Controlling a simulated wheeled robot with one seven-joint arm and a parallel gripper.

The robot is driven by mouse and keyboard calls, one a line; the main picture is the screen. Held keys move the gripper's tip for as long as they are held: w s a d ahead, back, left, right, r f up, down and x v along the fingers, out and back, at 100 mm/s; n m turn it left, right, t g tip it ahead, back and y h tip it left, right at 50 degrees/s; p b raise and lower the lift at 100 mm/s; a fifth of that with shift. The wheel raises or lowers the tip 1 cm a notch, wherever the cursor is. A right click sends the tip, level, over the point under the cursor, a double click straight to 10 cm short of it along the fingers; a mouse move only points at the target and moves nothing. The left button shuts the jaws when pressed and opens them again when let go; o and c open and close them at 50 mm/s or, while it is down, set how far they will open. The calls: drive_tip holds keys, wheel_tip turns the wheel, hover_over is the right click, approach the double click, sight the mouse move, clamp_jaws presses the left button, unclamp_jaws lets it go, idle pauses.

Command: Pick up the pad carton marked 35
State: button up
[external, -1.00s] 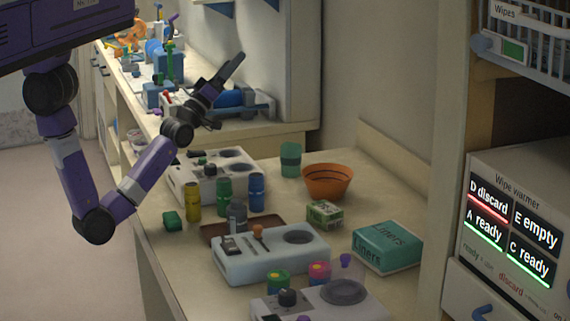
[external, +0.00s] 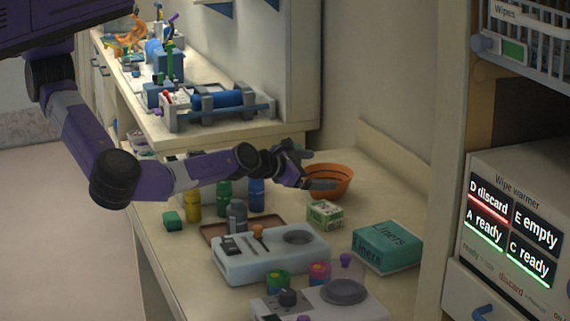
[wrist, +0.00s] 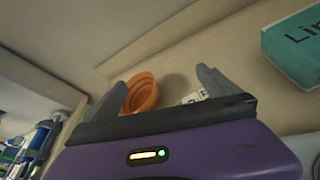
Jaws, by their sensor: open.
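A small green and white carton (external: 325,213) stands on the counter in front of the orange bowl; its marking is too small to read. In the wrist view a carton (wrist: 192,97) shows only in part, near the right finger and partly hidden by my gripper's body. My gripper (external: 318,170) is open and empty, just above and behind the carton in the external view, in front of the bowl. In the wrist view my gripper's two fingers (wrist: 160,85) stand wide apart.
The orange bowl (external: 328,181) is close to my gripper. A teal Liners box (external: 386,246) lies right of the carton. A pale device (external: 270,262), a brown tray (external: 216,233) and several small bottles stand to the left.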

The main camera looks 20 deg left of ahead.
sight(324, 207)
drive_tip(key=shift+s+d+f+n, duration=0.2)
drive_tip(key=shift+f+n, duration=0.15)
drive_tip(key=shift+f, duration=0.2)
drive_tip(key=shift+s+d+f+n, duration=0.1)
drive_tip(key=shift+s+f+n, duration=0.1)
drive_tip(key=shift+f+n, duration=0.25)
drive_tip(key=shift+s+d+f+n+g, duration=0.2)
drive_tip(key=shift+s+f+n+g, duration=0.05)
drive_tip(key=shift+n+g, duration=0.05)
drive_tip(key=shift+f+n, duration=0.15)
drive_tip(key=shift+n, duration=0.65)
drive_tip(key=shift+f, duration=0.25)
drive_tip(key=shift+f+p, duration=0.4)
drive_tip(key=shift+f, duration=1.15)
wheel_tip(324, 207, down, 4)
drive_tip(key=shift+w+r+p, duration=0.1)
drive_tip(key=shift+r+p, duration=0.15)
drive_tip(key=shift+p, duration=0.1)
drive_tip(key=shift+x, duration=1.05)
drive_tip(key=shift+w+d, duration=0.2)
drive_tip(key=shift+w, duration=0.05)
